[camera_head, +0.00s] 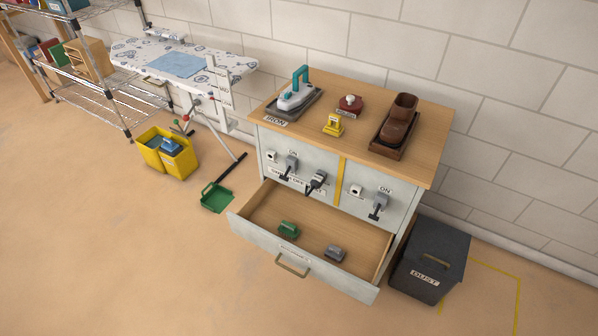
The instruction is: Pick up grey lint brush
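A small grey brush-like object (335,253), which looks like the grey lint brush, lies in the open drawer (267,203) of the cabinet, right of the middle and near the drawer front. A green brush-like object (288,230) lies to its left in the same drawer, apart from it. The drawer is pulled well out, and its front has a brass-coloured handle (292,266). Neither of my grippers shows in this view.
The cabinet top (357,97) holds an iron (296,95), a yellow item (334,125), a red tin (350,104) and a brown boot (396,125). A dark dust bin (430,258) stands right of the drawer. A green dustpan (216,197) and yellow bucket (168,152) stand left. Floor in front is clear.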

